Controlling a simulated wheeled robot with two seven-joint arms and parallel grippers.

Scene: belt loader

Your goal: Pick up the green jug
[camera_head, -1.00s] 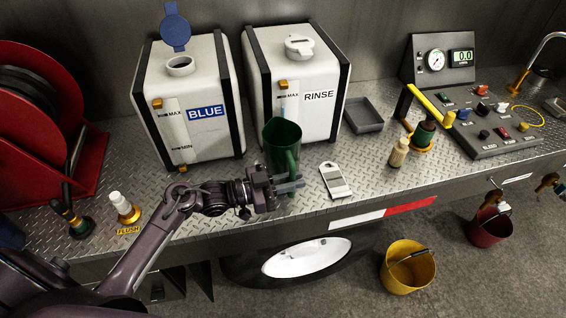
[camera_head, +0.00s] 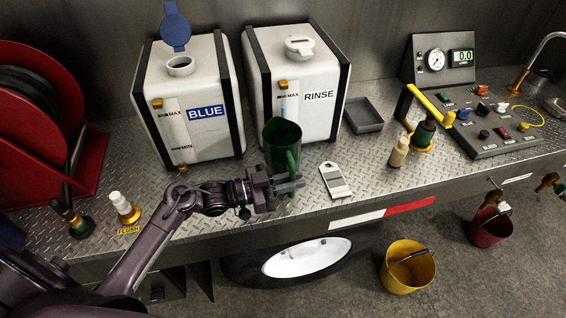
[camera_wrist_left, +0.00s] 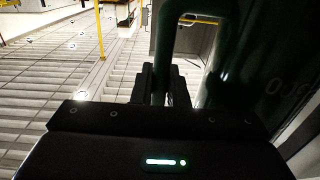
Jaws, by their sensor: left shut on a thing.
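The green jug (camera_head: 281,141) stands upright on the metal counter in front of the RINSE tank, its handle toward the front right. My left gripper (camera_head: 289,184) is at the lower part of the handle and shut on it. In the left wrist view the jug (camera_wrist_left: 245,60) fills the right side, and its handle (camera_wrist_left: 163,50) runs down between the fingers (camera_wrist_left: 160,85). Whether the jug's base touches the counter is hard to tell behind the gripper. My right gripper is not in view.
The BLUE tank (camera_head: 190,100) and RINSE tank (camera_head: 315,110) stand close behind. A grey tray (camera_head: 364,115) and a tan bottle (camera_head: 399,152) stand farther right. A yellow bucket (camera_head: 408,270) is below the counter edge.

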